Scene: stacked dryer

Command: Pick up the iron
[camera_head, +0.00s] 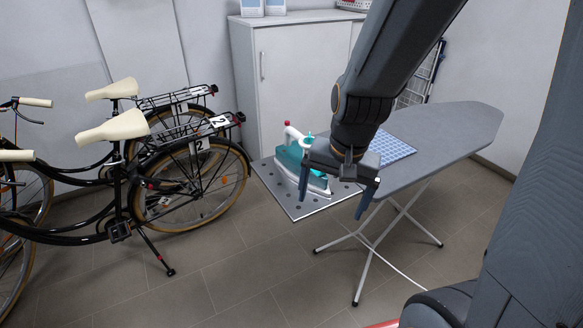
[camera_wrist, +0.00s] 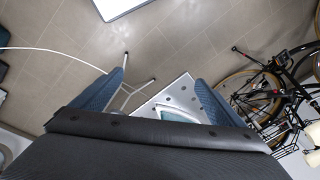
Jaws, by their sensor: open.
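The iron (camera_head: 292,155) is teal and white with a red knob on top. It stands on the metal rest plate (camera_head: 312,206) at the left end of the ironing board (camera_head: 440,136). My gripper (camera_head: 335,198) is open and empty, in front of the iron in the head view, and hides its right part. In the wrist view my gripper's two blue fingers (camera_wrist: 160,97) are spread apart. Part of the iron (camera_wrist: 172,115) shows between them, with the dark gripper body hiding the rest. No contact between fingers and iron is visible.
Two black bicycles (camera_head: 186,178) stand to the left of the board. A white cabinet (camera_head: 292,88) is behind the iron. A blue checked cloth (camera_head: 390,147) lies on the board to the right. Tiled floor (camera_head: 240,270) is clear in front.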

